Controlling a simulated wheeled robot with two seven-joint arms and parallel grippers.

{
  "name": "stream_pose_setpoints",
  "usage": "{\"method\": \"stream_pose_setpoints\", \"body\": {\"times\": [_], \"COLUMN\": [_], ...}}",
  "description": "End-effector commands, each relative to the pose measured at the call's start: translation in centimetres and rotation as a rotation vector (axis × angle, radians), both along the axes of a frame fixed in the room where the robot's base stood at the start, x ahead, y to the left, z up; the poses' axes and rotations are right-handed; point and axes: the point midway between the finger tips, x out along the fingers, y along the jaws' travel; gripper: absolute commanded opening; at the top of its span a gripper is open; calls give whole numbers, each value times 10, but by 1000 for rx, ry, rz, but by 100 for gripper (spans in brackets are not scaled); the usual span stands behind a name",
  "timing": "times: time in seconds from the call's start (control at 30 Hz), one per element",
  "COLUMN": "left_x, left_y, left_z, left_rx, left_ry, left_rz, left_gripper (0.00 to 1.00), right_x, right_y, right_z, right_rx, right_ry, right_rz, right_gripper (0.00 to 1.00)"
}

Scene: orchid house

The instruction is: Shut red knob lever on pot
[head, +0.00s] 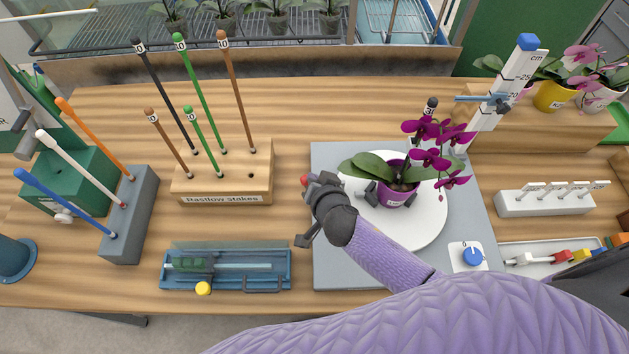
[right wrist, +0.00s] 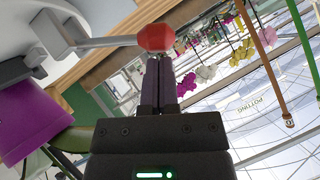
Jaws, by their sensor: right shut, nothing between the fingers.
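The purple pot (head: 398,196) with a magenta orchid stands on a white round plate (head: 428,228). Grey clamp pads (head: 371,193) sit at its left side. The red knob (head: 304,180) shows just left of my right gripper (head: 318,187), which partly hides the lever. In the right wrist view the red knob (right wrist: 158,38) ends a grey lever (right wrist: 102,43), with the pot (right wrist: 28,118) at the left. My right gripper's fingers (right wrist: 158,68) are shut and empty, their tips right at the knob; contact cannot be told. My left gripper is not in view.
A wooden stake block (head: 222,186) and a blue tray (head: 226,278) stand left of the grey base plate (head: 335,262). A blue dial (head: 472,257) sits at its front right. A tall white scale (head: 500,95) rises behind. My right arm covers the front right.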

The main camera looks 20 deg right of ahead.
Motion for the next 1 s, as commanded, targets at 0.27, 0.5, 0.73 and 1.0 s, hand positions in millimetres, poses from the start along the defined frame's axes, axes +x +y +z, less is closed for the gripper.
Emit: {"method": "stream_pose_setpoints", "body": {"times": [0.27,0.5,0.73,1.0], "left_x": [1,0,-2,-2], "left_y": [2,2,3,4], "left_z": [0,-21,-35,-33], "left_rx": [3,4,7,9], "left_ry": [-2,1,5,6], "left_rz": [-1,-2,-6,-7], "left_gripper": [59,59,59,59], "right_x": [0,5,7,7], "right_y": [1,17,23,23], "right_z": [0,-21,-29,-26], "right_rx": [0,-199,-246,-245], "right_ry": [-1,63,78,77], "right_rz": [1,-3,0,0], "right_gripper": [0,0,0,0]}}
